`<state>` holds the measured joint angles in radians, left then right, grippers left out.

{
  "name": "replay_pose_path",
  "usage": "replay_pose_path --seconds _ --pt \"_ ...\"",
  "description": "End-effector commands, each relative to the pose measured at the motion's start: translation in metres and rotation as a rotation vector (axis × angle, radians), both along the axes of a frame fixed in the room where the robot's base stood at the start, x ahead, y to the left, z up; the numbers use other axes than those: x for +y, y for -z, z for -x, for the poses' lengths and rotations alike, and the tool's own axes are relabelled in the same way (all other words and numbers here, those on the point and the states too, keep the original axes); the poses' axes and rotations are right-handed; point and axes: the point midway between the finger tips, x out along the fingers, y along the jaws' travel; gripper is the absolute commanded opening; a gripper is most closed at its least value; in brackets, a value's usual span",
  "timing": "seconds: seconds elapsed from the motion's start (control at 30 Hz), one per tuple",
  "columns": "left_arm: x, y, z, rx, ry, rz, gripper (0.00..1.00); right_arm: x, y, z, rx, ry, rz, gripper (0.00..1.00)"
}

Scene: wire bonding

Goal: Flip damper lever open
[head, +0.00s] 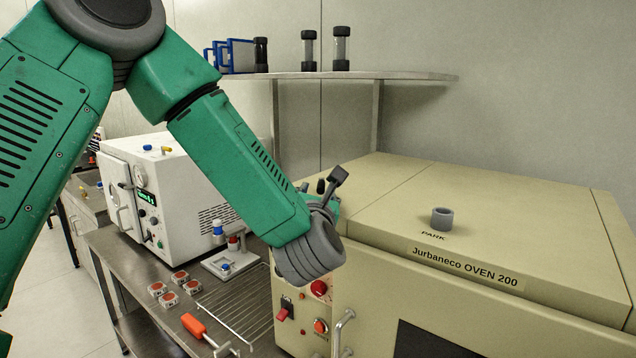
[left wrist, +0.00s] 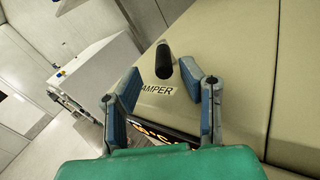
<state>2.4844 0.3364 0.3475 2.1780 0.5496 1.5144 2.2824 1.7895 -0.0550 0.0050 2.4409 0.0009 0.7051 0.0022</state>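In the left wrist view, the damper lever (left wrist: 164,62) shows as a black rounded grip standing up from the beige oven top, beside a label ending in "AMPER". My left gripper (left wrist: 160,78) is open, with its two blue-grey fingers spread on either side of the line to the lever. The lever is between or just beyond the fingertips; I see no finger closed on it. In the head view, my green left arm reaches to the oven's left top edge and its wrist hides most of the gripper. Small dark parts stick up behind the wrist; I cannot tell which is the lever.
The beige oven (head: 500,215) has a grey ring (head: 442,218) by a "PARK" label on top. A white machine (head: 165,195), a wire rack (head: 240,305), an orange-handled tool (head: 195,326) and several small red-marked blocks (head: 180,277) stand left. A shelf (head: 370,75) hangs behind.

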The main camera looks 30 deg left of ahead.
Motion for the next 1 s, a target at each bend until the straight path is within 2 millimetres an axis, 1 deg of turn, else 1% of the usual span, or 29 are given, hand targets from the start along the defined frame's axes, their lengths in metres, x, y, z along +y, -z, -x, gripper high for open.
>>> replay_pose_path --seconds 0.03,0.1,0.2,0.33,0.57,0.6,0.67,0.87,1.0 --pt "0.002 -0.002 -0.007 0.0 0.001 -0.002 0.35 0.0 -0.005 0.0 0.0 0.0 0.0 0.4" --pt "0.006 -0.002 -0.014 0.0 0.001 -0.003 0.35 0.0 -0.007 0.0 0.0 0.0 0.0 0.4" --pt "0.011 -0.001 -0.021 0.0 0.001 -0.001 0.35 0.0 -0.009 0.0 0.0 0.001 0.0 0.4" --pt "0.016 0.001 -0.025 0.001 0.003 0.002 0.35 0.0 -0.009 0.0 0.0 0.001 0.0 0.4" --pt "0.018 0.002 -0.025 0.0 0.003 0.003 0.35 0.0 -0.009 0.0 0.0 0.001 0.0 0.4" --pt "0.018 0.002 -0.025 0.0 0.003 0.003 0.21 0.0 -0.009 0.0 0.0 0.001 0.0 0.4" --pt "0.017 0.002 -0.025 0.001 0.003 0.002 0.0 0.0 -0.009 0.0 0.0 0.001 0.0 0.4" --pt "0.017 0.001 -0.025 0.001 0.001 0.001 0.0 0.0 -0.009 0.0 0.0 0.0 0.0 0.4" --pt "0.018 0.002 -0.024 -0.001 0.016 0.003 0.0 0.0 -0.005 0.0 0.0 0.0 0.0 0.4"
